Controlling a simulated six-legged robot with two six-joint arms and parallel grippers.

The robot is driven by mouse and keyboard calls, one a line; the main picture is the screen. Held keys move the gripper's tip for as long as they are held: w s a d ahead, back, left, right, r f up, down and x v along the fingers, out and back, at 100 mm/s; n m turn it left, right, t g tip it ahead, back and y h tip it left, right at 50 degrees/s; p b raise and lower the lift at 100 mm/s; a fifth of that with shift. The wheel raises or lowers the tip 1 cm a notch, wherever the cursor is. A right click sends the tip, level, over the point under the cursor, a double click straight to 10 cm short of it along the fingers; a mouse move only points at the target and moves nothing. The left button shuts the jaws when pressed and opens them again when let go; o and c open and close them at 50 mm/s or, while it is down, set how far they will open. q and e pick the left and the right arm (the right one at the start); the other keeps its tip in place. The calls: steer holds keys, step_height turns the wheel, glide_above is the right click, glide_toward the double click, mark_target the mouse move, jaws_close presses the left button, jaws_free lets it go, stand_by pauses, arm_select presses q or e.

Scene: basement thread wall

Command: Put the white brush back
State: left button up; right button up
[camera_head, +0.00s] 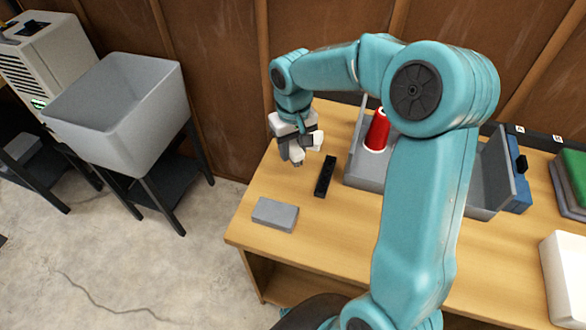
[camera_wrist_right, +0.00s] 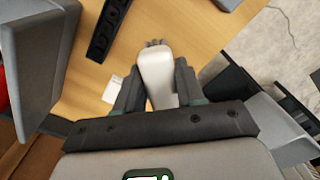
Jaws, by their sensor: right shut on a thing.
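The white brush (camera_wrist_right: 157,75) is between the fingers of my right gripper (camera_wrist_right: 158,92) in the right wrist view, its bristle end pointing away from the palm. In the head view my right gripper (camera_head: 298,150) hangs above the back left part of the wooden table (camera_head: 335,225), fingers downward. The fingers are shut on the brush, which is hard to tell apart from the pale gripper parts there. A narrow black slotted holder (camera_head: 325,176) lies on the table just right of and below the gripper; it also shows in the wrist view (camera_wrist_right: 108,28). My left gripper is not in view.
A grey block (camera_head: 275,214) lies near the table's left edge. A red cone (camera_head: 377,132) stands in a grey open box (camera_head: 367,174), partly behind my arm. A grey tub (camera_head: 115,110) stands left of the table. Green and white items are at right.

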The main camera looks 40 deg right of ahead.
mark_target(293, 177)
step_height(293, 177, down, 4)
steer(key=shift+w+d+r, duration=0.15)
steer(key=shift+r, duration=0.1)
step_height(293, 177, down, 4)
steer(key=shift+f, duration=0.4)
steer(key=shift+r, duration=0.15)
steer(key=shift+f+b, duration=0.25)
steer(key=shift+b, duration=0.15)
steer(key=o, duration=1)
steer(key=shift+r, duration=0.1)
steer(key=shift+r, duration=0.15)
